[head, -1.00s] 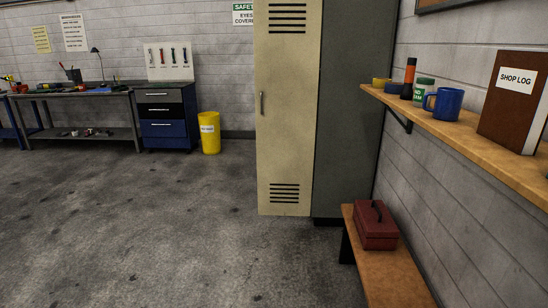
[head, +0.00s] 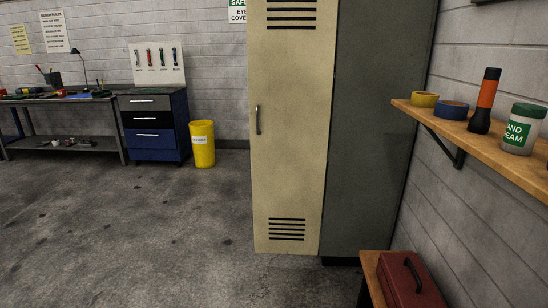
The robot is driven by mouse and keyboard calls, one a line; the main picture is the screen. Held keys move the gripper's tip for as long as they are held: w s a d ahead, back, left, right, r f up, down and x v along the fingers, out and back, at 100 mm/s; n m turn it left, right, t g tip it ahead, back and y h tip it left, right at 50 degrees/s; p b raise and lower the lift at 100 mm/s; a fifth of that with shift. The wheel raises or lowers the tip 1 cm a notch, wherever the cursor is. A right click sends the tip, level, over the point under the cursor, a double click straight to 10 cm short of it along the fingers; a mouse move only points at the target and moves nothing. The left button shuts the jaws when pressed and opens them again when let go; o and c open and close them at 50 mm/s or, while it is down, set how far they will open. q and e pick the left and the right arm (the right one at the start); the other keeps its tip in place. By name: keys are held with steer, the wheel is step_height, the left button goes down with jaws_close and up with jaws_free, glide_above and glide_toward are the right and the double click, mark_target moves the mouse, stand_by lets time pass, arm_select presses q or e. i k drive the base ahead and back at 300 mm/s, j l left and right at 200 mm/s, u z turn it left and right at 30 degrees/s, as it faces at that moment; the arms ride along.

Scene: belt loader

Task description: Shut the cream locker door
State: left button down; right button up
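The cream locker door (head: 290,135) stands in the middle of the head view, with vent slots near its top and bottom. Its vertical metal handle (head: 258,120) is on the left edge at mid height. The grey locker side (head: 372,140) is directly right of the door. The door seems to be swung out from the locker, but the opening behind it is hidden, so I cannot tell how far. Neither of my grippers is in view.
A wooden wall shelf (head: 480,144) with tape rolls, a torch and a tub juts out at right. Below it a bench (head: 371,284) holds a red toolbox (head: 412,284). A yellow bin (head: 203,144) and blue drawer cabinet (head: 152,126) stand behind left. The floor in front is clear.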

mark_target(290, 43)
steer(key=i, duration=1.45)
